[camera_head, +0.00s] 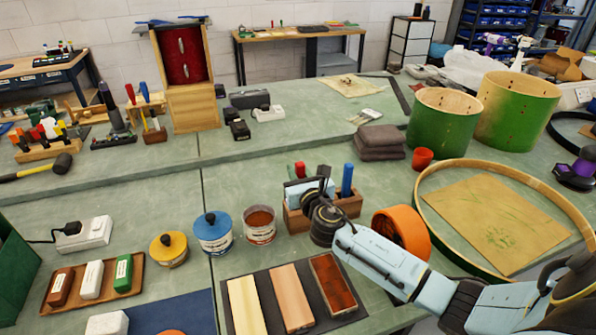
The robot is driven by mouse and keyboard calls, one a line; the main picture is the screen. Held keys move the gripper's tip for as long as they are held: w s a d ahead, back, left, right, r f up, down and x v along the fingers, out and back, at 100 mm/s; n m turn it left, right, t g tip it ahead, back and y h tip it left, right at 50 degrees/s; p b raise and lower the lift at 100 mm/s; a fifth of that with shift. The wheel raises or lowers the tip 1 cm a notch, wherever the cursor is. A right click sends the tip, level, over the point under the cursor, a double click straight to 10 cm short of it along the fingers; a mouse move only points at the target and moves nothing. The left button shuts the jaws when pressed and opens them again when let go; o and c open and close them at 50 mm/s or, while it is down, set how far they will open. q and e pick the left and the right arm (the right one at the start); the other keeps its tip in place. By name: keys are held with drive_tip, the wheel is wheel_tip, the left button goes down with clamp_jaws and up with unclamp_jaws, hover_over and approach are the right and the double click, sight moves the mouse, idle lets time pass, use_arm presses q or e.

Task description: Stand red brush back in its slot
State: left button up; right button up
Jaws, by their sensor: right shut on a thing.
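A wooden brush rack (346,207) stands in the middle of the bench. A blue brush handle (347,180) stands upright at its right end. My right gripper (304,182) is over the left part of the rack, shut on the red brush (300,169). Only the top of the red handle shows, just above the gripper. My gripper and wrist hide the brush's lower end and the slots, so I cannot tell whether it is in a slot or above it. My left gripper is not in view.
An open tin (260,225) and a blue-lidded tin (213,232) stand left of the rack. Folded grey cloths (380,141) lie behind it. A sanding-block tray (262,290) lies in front.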

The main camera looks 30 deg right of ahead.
drive_tip(key=shift+f+b, duration=1.2)
drive_tip(key=shift+f, duration=0.4)
drive_tip(key=o, duration=0.8)
drive_tip(key=shift+s, duration=0.1)
drive_tip(key=v, duration=1.3)
drive_tip(key=shift+s+p, duration=0.1)
drive_tip(key=shift+p, duration=0.25)
